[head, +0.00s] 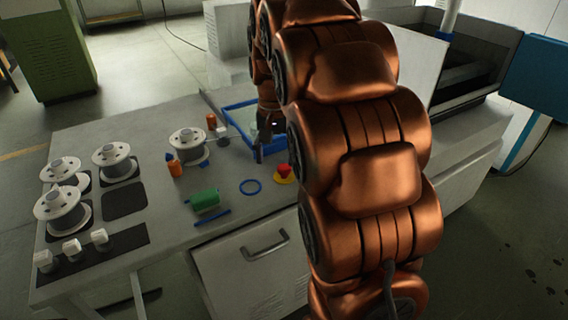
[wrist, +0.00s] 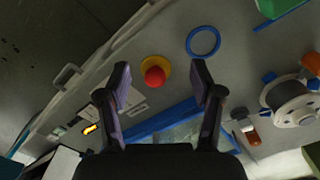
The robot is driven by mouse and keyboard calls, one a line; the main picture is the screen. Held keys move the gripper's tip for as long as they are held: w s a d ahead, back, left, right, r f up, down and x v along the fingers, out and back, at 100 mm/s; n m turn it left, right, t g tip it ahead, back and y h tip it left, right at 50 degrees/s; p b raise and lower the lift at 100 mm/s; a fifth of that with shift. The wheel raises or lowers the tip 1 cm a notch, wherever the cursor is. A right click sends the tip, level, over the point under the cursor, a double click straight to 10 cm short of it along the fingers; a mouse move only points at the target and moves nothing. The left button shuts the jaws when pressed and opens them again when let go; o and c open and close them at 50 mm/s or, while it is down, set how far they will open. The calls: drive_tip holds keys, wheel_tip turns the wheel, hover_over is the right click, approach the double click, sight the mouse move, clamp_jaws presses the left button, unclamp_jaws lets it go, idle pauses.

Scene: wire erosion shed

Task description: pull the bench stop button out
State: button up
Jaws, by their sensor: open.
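The bench stop button is a red mushroom head (head: 284,170) on a yellow base, near the front edge of the grey bench, partly beside my arm in the head view. In the wrist view the red button (wrist: 155,76) lies between and just beyond my fingertips, nearer the left finger. My gripper (wrist: 160,72) is open and empty, with its fingers spread on either side of the button. In the head view my gripper (head: 265,150) hangs over the blue tray behind the button. I cannot tell whether the button is pressed in or out.
Several wire spools (head: 111,155) stand at the left. A drawer handle (head: 264,245) juts from the bench front.

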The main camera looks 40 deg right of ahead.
drive_tip(key=m, duration=0.1)
hover_over(284, 166)
drive_tip(key=shift+s+a+f, duration=0.15)
drive_tip(key=shift+s+a, duration=0.15)
drive_tip(key=shift+a, duration=0.1)
drive_tip(key=shift+w+d+f+m, duration=0.15)
drive_tip(key=shift+w+d+m, duration=0.15)
drive_tip(key=shift+d, duration=0.1)
drive_tip(key=shift+f+p, duration=0.95)
drive_tip(key=shift+f, duration=2.85)
clamp_jaws()
